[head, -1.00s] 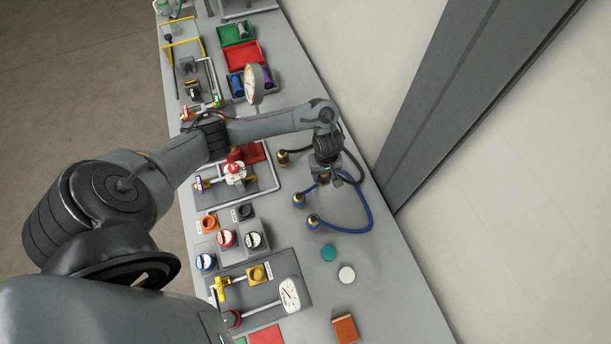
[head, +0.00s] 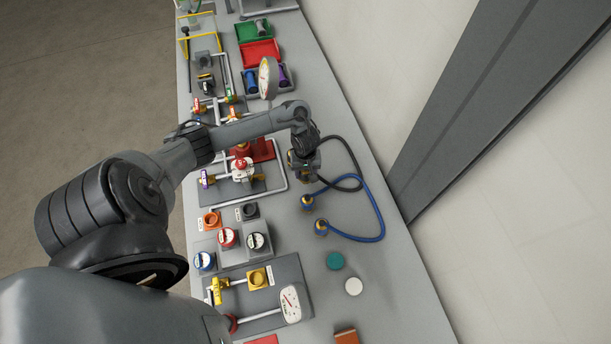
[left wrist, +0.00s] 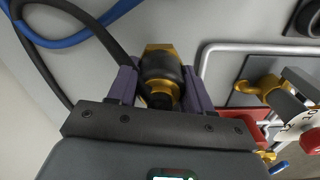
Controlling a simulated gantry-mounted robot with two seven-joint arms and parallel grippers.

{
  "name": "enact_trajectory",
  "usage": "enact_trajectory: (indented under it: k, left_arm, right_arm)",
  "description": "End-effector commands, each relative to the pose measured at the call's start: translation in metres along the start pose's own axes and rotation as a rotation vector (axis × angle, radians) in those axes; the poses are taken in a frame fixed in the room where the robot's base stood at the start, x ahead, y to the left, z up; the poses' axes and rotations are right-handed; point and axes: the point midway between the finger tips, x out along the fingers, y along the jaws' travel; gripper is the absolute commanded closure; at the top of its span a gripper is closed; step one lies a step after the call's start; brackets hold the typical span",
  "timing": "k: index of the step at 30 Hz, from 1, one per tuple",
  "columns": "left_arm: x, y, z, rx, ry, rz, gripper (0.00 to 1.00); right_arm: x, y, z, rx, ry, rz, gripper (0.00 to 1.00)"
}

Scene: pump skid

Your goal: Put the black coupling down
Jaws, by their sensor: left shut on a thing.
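The black coupling (left wrist: 160,68), a dark ribbed body with a brass-coloured hex end, sits between the two purple fingers of my left gripper (left wrist: 158,88) in the left wrist view. The fingers are shut on its sides. In the head view my left gripper (head: 304,176) points down over the grey bench, right of the valve plate. There the gripper mostly hides the coupling, and I cannot tell whether it touches the bench. The black hose (head: 355,163) loops out to the right of the gripper. My right gripper is not in view.
A blue hose (head: 382,215) with two brass-ended couplings (head: 308,202) lies just in front of the gripper. A pipe (left wrist: 240,47) and yellow valve handle (left wrist: 256,88) are close on the right in the wrist view. The bench (head: 400,275) is clear toward its right edge.

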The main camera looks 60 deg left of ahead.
Motion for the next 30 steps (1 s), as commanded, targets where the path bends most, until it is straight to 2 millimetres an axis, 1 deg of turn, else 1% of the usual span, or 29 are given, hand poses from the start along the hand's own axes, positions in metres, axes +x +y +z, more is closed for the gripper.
enact_trajectory:
  k: [1, 3, 6, 19, 20, 21, 23, 24, 30]
  left_arm:
    - [0.010, -0.001, 0.001, -0.001, -0.002, -0.003, 0.87]
    - [0.018, -0.001, 0.000, -0.001, -0.001, -0.002, 0.87]
    - [0.024, 0.000, 0.000, -0.002, 0.000, -0.001, 0.87]
    - [0.027, 0.000, 0.001, 0.000, -0.001, -0.001, 0.87]
    - [0.028, 0.000, 0.001, 0.000, -0.001, -0.001, 0.47]
    - [0.028, 0.000, 0.001, 0.001, -0.001, -0.001, 0.41]
    - [0.027, 0.000, 0.001, 0.001, -0.001, -0.001, 0.32]
    - [0.027, 0.000, 0.001, 0.000, 0.000, -0.001, 0.26]
    - [0.027, 0.000, 0.000, 0.000, 0.000, -0.001, 0.25]
  right_arm:
    - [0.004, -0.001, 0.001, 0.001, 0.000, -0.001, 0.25]
    - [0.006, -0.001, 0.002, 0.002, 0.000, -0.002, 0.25]
    - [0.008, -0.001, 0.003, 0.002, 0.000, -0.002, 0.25]
    - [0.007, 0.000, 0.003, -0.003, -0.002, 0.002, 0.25]
    - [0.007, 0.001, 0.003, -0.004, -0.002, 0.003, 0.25]
    - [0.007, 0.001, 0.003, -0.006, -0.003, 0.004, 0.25]
    - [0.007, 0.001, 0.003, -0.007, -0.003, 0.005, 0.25]
    - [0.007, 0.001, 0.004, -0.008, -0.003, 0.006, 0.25]
    - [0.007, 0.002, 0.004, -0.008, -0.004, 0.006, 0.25]
